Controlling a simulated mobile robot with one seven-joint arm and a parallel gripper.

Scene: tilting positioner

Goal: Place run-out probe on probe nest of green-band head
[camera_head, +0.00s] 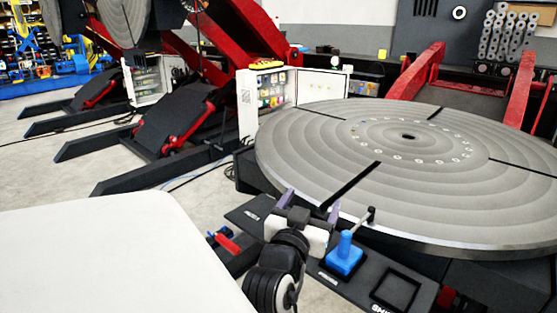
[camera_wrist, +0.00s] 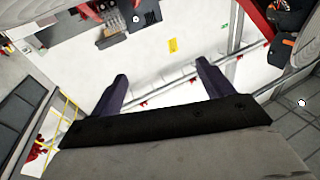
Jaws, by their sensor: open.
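A blue block with an upright blue post and a dark ball-ended rod, which looks like the run-out probe (camera_head: 345,256), stands on a dark shelf (camera_head: 368,274) in front of the large round table. My gripper (camera_head: 313,201) is just left of it, with its two purple fingers spread and pointing toward the round table. In the wrist view my gripper (camera_wrist: 160,84) is open, with nothing between the fingers. The probe does not show in the wrist view. I cannot make out a green band or a probe nest in either view.
The grooved round table (camera_head: 450,185) fills the right side. A square-framed recess (camera_head: 396,289) is right of the blue block. A red-handled item (camera_head: 227,243) lies left of my gripper. A second red-armed positioner (camera_head: 185,110) and a white cabinet (camera_head: 268,95) stand behind.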

